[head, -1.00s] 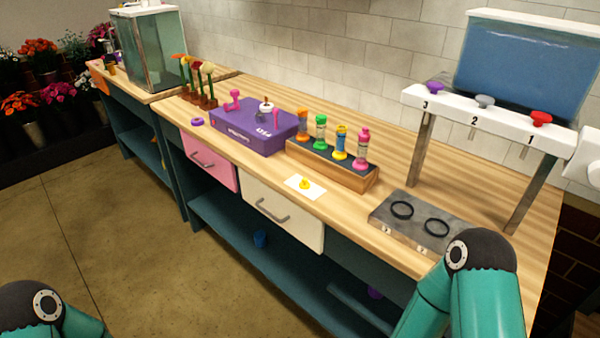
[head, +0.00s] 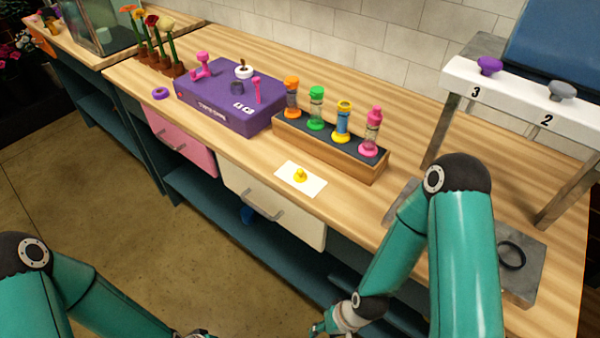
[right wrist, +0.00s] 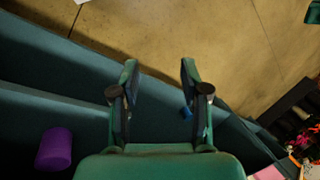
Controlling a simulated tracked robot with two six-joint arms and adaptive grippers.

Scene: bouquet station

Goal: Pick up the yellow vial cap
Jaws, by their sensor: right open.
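The yellow vial cap (head: 300,176) lies on a small white card (head: 314,187) near the front edge of the wooden counter. Behind it, the yellow-based vial (head: 342,120) stands in a wooden rack (head: 333,157) with orange, green and pink vials. My right gripper shows only partly at the bottom of the head view (head: 322,328), in front of the counter and below the cap. In the right wrist view its fingers (right wrist: 160,72) are apart with nothing between them. The cap is not in that view. Only a sliver of my left gripper (head: 197,333) shows at the bottom edge.
A purple box (head: 229,109) with small items stands left of the rack. A grey plate (head: 519,270) with a black ring lies at right, near a numbered white stand (head: 520,90). Drawers (head: 272,205) front the counter. A purple cylinder (right wrist: 54,148) shows in the wrist view.

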